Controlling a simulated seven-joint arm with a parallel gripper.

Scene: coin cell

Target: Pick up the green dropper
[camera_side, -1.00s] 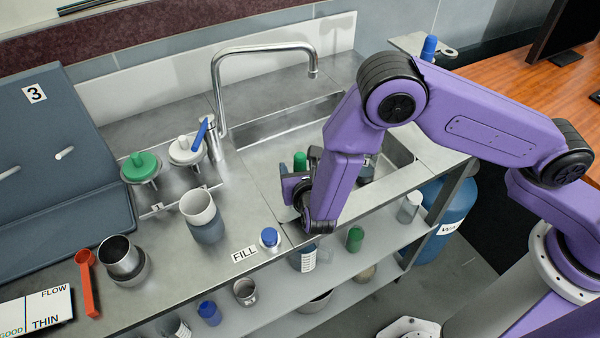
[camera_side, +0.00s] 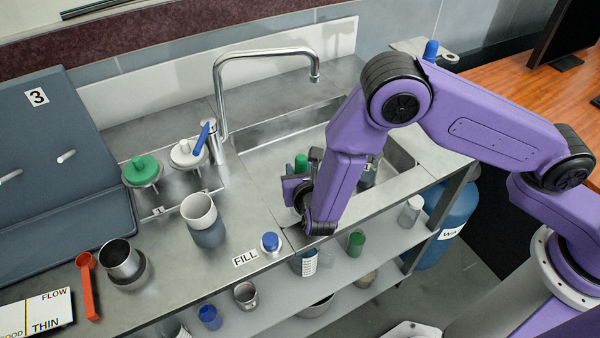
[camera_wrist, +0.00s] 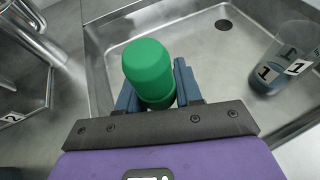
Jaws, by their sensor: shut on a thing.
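The green dropper shows in the wrist view as a rounded green bulb (camera_wrist: 148,68) with a narrower collar beneath. My gripper (camera_wrist: 155,88) has a blue-grey finger on each side of it and is shut on it. In the side view the green top (camera_side: 301,163) stands upright just left of my purple wrist, at the near left side of the sink. My gripper (camera_side: 300,180) is partly hidden there by my wrist. The dropper's lower part is hidden in both views, so I cannot tell whether it touches anything below.
A clear container labelled 1 (camera_wrist: 283,68) stands in the sink to the right. The metal faucet (camera_side: 219,90) arches behind. A blue-capped bottle (camera_side: 270,242) and a grey cup (camera_side: 203,220) stand on the counter to the left. A green item (camera_side: 355,241) is on the lower shelf.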

